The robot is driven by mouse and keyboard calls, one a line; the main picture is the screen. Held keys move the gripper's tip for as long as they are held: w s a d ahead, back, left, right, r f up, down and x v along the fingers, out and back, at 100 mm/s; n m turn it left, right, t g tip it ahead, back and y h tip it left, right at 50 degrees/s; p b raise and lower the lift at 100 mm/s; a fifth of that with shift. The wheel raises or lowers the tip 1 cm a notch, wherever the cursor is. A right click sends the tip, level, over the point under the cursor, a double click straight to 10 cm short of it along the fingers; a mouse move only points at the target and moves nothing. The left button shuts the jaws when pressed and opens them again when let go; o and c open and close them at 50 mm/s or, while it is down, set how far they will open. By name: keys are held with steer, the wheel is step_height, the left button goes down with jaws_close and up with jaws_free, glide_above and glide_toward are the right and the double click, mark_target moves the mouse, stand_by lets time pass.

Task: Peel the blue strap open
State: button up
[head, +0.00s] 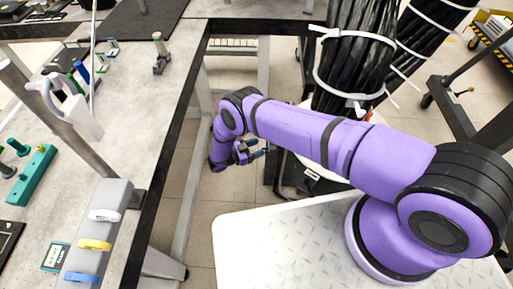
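The blue strap (81,278) lies across the near end of a long grey block (108,197) at the lower left, cut close to the bottom edge of the head view. It lies flat on the block, with no raised end that I can make out. A yellow strap (94,245) and a white strap (104,215) cross the same block farther up. My gripper (258,154) is off to the right of the bench, beyond its edge and well apart from the straps. It is small and dark here, and its finger gap cannot be made out.
The grey bench (135,80) has a dark edge between my arm and the straps. A teal block (30,175), a grey-white tool (75,108) and several small pegs stand on it. A thick black cable bundle (352,60) with white ties hangs behind my arm.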

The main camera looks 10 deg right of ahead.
steer(key=shift+w+r, duration=0.15)
steer(key=shift+w, duration=0.15)
steer(key=v, duration=1.1)
steer(key=shift+s+d, duration=0.1)
steer(key=shift+s, duration=0.2)
